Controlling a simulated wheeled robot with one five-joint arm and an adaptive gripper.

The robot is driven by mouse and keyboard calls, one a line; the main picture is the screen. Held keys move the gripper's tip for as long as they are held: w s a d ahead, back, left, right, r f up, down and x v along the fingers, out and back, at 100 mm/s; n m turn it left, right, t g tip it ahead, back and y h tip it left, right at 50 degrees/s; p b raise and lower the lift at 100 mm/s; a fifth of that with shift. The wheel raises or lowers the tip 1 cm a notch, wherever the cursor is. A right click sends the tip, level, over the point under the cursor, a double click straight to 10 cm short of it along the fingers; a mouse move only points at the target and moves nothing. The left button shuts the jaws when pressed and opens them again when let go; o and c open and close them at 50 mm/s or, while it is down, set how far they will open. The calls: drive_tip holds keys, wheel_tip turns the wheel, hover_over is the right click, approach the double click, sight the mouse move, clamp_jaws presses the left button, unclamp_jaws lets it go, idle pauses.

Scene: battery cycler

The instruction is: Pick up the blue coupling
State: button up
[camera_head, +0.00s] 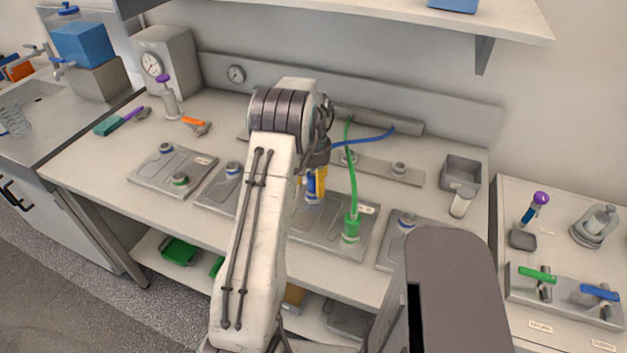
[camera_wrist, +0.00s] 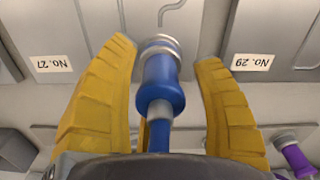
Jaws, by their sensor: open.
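The blue coupling (camera_wrist: 162,85) shows in the wrist view between my two yellow fingers, with a metal collar at its end and a narrower blue part running back toward my palm. My gripper (camera_wrist: 166,58) is open around it, with gaps visible on both sides. In the head view my gripper (camera_head: 318,182) is over the middle of the bench, and a bit of the blue coupling (camera_head: 311,186) shows beside a yellow finger. A blue hose (camera_head: 368,139) runs from the back rail to behind my wrist. My arm hides part of the plate below.
A green coupling (camera_head: 351,228) with a green hose stands on the plate just right of my gripper. Other plates with fittings (camera_head: 172,171) lie along the bench. A grey open bin (camera_head: 461,172) is at the right. A shelf (camera_head: 400,12) overhangs the back.

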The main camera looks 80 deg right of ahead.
clamp_jaws()
idle(0.6)
